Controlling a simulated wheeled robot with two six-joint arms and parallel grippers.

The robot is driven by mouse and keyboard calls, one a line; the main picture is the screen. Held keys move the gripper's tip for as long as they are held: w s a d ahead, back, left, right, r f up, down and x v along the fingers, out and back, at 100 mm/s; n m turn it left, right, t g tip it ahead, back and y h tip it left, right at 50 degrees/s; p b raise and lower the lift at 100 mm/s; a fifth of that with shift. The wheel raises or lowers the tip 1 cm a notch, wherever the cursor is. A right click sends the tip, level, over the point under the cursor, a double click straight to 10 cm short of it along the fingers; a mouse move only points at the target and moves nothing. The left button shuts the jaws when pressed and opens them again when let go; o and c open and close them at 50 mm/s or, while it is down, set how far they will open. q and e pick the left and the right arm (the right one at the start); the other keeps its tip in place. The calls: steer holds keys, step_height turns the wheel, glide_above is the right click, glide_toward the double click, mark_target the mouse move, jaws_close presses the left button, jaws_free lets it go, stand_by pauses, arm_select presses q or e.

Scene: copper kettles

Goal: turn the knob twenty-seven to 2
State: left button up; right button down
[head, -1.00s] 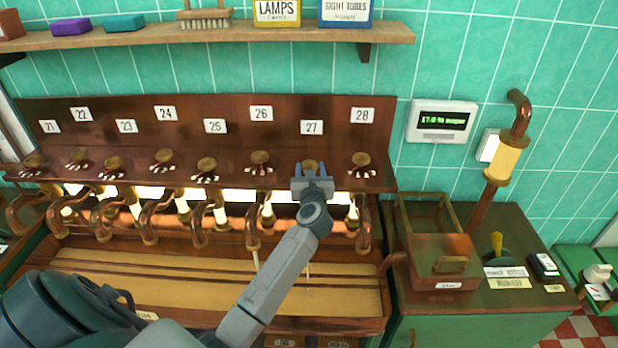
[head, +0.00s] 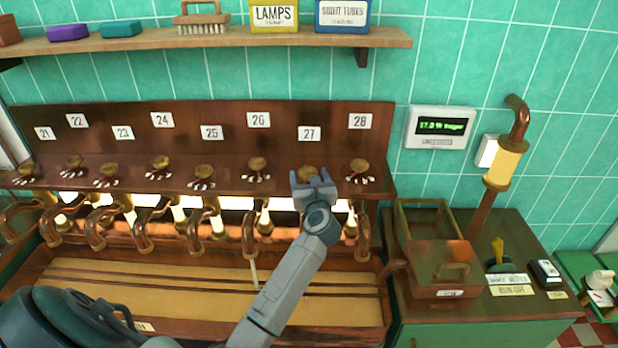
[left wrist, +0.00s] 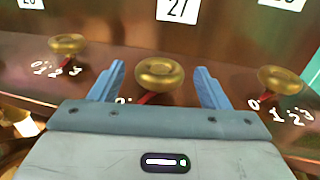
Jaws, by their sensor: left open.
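Knob twenty-seven (head: 309,172) is a round brass knob on the sloped wooden ledge below the label 27 (head: 309,133). My left gripper (head: 313,182) is open just in front of it, partly covering it in the head view. In the left wrist view the knob (left wrist: 160,74) stands between the two blue fingers of my left gripper (left wrist: 159,88), with gaps on both sides. A red pointer shows under the knob, towards its lower left, near a 0 mark. Its other marks are hidden by my gripper. My right gripper is not in view.
Neighbouring knobs twenty-six (head: 257,165) and twenty-eight (head: 358,166) stand close on either side. Copper pipes (head: 361,235) hang under the ledge above a wooden trough (head: 180,290). A display (head: 441,127) is on the tiled wall at right. A shelf (head: 220,40) runs above.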

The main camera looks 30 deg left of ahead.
arm_select(q)
steer(key=b+v, duration=0.3)
steer(key=v, duration=0.7)
steer(key=shift+s+d+b, duration=0.2)
steer(key=shift+b, duration=0.2)
steer(key=s+a+m+t+h+p, duration=0.3)
steer(key=a+m+t+h+p, duration=0.1)
steer(key=h+p, duration=0.2)
steer(key=p+x, duration=0.1)
steer(key=x, duration=0.2)
steer(key=p+x, duration=0.1)
steer(key=x, duration=0.2)
steer(key=p+x, duration=0.1)
steer(key=x, duration=0.2)
steer(key=shift+w+a+r, duration=0.25)
steer(key=shift+w+r, duration=0.05)
steer(key=shift+r, duration=0.05)
steer(key=shift+w+a+m, duration=0.1)
steer(key=shift+w+m, duration=0.2)
steer(key=shift+w, duration=0.3)
